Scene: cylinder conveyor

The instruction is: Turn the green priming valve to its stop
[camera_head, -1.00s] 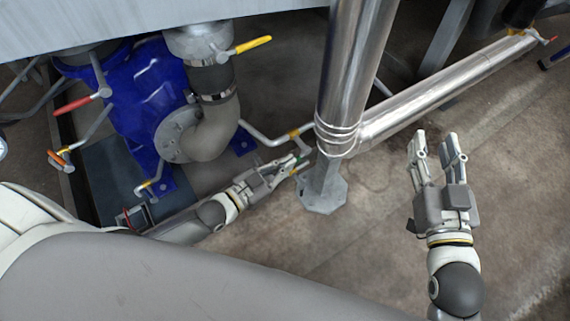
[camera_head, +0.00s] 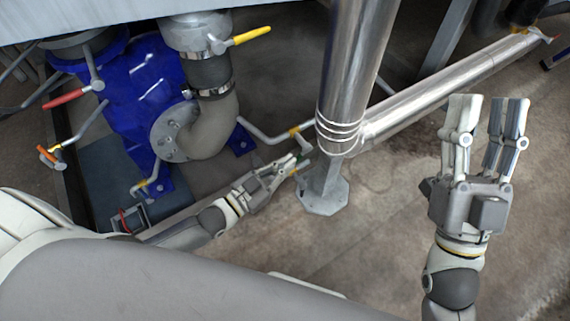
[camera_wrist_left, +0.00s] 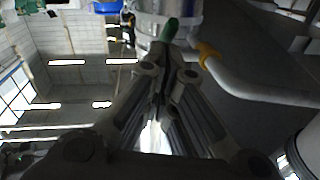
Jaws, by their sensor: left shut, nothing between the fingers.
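The green valve handle (camera_wrist_left: 171,30) shows in the left wrist view, just beyond the fingertips of my left gripper (camera_wrist_left: 165,60). The fingers are closed together with nothing between them; I cannot tell whether they touch the handle. In the head view my left gripper (camera_head: 296,161) is low beside the foot of the steel pipe, by a small valve fitting (camera_head: 303,143); the green handle is hard to make out there. My right gripper (camera_head: 488,110) is open and empty, raised to the right of the pipe.
The shiny vertical pipe (camera_head: 347,80) stands on a grey foot (camera_head: 325,195) right of my left gripper. A blue pump (camera_head: 145,90) with a grey elbow (camera_head: 212,125) is at left. Yellow (camera_head: 252,35) and red (camera_head: 66,99) handles stick out. The floor in front of the pipe is clear.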

